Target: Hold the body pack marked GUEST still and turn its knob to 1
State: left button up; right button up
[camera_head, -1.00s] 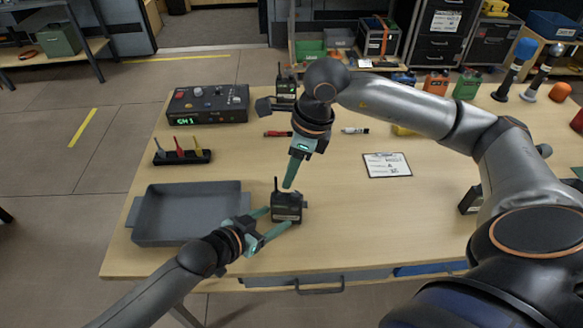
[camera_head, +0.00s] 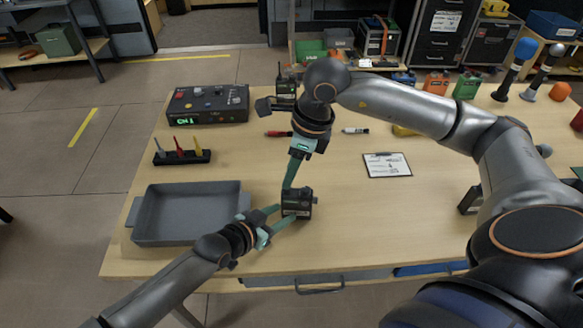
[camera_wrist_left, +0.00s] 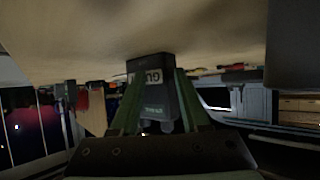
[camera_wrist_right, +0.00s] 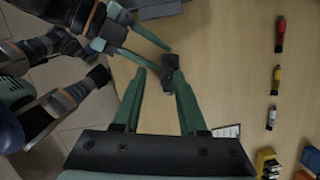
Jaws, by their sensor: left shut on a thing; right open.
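The dark body pack (camera_head: 298,204) stands near the front middle of the table. My left gripper (camera_head: 286,213) is shut on it from the left. In the left wrist view the pack (camera_wrist_left: 151,85) sits between the green fingers, and its white label shows upside down and partly covered, with letters like "GU". My right gripper (camera_head: 288,186) is open, pointing down at the pack's top. In the right wrist view the pack's top (camera_wrist_right: 172,72) is close to the right-hand fingertip. The knob and its setting are too small to make out.
A grey tray (camera_head: 190,240) lies left of the pack. Behind are a control box (camera_head: 208,104) reading CH 1, a holder with coloured pieces (camera_head: 182,156), another pack (camera_head: 286,90), loose markers (camera_head: 355,131) and a clipboard (camera_head: 387,165). Table right of the pack is clear.

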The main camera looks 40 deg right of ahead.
pick_arm(q)
grip_shut()
jog(key=c, duration=0.5)
grip_release()
jog(key=o, duration=1.5)
